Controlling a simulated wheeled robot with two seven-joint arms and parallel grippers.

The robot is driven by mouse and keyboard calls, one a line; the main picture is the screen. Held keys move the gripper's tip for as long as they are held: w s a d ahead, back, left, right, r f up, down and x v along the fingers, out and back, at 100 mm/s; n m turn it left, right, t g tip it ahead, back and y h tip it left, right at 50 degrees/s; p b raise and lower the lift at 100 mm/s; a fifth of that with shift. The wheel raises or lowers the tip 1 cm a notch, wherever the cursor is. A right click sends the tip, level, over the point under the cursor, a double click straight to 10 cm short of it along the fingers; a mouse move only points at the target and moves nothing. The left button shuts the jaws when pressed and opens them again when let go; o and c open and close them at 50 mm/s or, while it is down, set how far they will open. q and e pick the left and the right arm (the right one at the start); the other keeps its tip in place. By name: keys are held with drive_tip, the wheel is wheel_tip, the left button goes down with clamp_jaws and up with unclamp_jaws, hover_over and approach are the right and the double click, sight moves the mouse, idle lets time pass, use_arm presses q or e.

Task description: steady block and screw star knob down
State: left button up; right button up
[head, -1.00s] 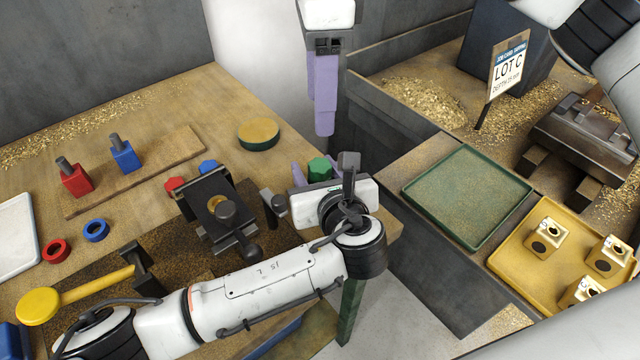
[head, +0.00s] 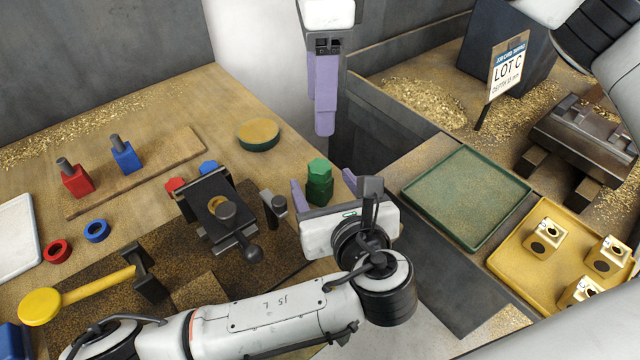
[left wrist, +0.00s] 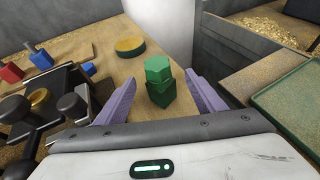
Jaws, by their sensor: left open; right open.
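A dark green block (head: 319,192) stands on the bench near its right edge, with a lighter green six-sided piece (head: 318,170) on top that looks like the knob. In the left wrist view, the block (left wrist: 161,96) and the green top piece (left wrist: 158,69) sit between my spread purple fingers, with a gap on each side. My left gripper (head: 325,189) is open around or just in front of the block; contact cannot be seen. My right gripper (head: 323,105) hangs pointing down above and behind the block, open and empty, its fingers overlapping in this view.
A black clamp fixture (head: 215,205) with knobs stands left of the block. Red (head: 76,180) and blue (head: 126,157) blocks sit on a wooden board behind. A green tray (head: 468,240) and a yellow tray (head: 510,262) with brass parts lie right, across a gap.

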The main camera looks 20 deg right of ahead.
use_arm(q)
drive_tip(key=shift+v, duration=1.8)
drive_tip(key=shift+s+f, duration=0.1)
